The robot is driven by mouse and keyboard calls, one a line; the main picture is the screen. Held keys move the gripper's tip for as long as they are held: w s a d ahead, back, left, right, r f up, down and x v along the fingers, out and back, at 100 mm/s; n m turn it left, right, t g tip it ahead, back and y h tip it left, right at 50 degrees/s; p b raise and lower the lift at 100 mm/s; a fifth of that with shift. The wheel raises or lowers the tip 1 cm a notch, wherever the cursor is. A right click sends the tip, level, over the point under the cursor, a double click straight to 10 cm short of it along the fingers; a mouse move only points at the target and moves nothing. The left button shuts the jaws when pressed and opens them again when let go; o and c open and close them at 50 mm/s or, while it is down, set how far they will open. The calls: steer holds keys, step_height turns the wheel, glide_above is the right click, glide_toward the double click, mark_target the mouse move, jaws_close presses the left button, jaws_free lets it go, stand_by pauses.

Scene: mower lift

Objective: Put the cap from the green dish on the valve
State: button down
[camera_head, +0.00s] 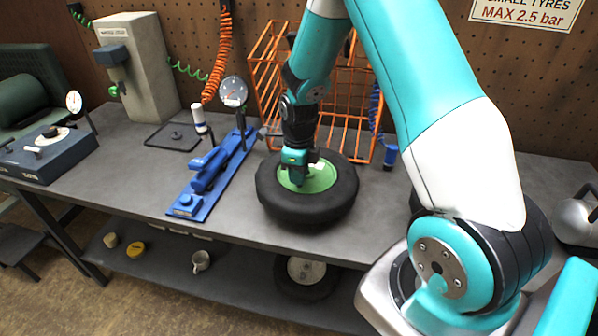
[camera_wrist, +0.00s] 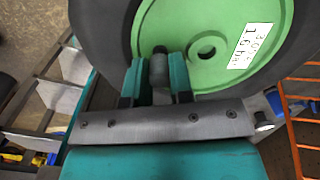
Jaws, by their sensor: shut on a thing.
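A black tyre (camera_head: 308,208) with a green hub (camera_head: 318,179) lies flat on the bench. The hub also fills the upper wrist view (camera_wrist: 215,62), with a round hole and a white pressure label. My gripper (camera_head: 297,180) points down over the hub's left part. In the wrist view its fingers (camera_wrist: 158,80) are shut on a small dark grey cap (camera_wrist: 158,69). The cap's far end is at a dark stub by the hub, perhaps the valve; I cannot tell whether they touch. I cannot make out a separate green dish.
A blue bench tool (camera_head: 205,180) with a round gauge (camera_head: 233,92) stands left of the tyre. An orange wire cage (camera_head: 350,110) stands close behind it. A black tray (camera_head: 172,137) lies farther left. Bare bench (camera_head: 120,165) shows at the left. My arm covers the right side.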

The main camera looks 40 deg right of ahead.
steer(key=shift+f+b, duration=0.45)
steer(key=shift+f, duration=0.3)
steer(key=c, duration=0.7)
jaws_free()
steer(key=shift+r, duration=0.15)
steer(key=shift+r+p, duration=3.1)
steer(key=shift+r, duration=0.55)
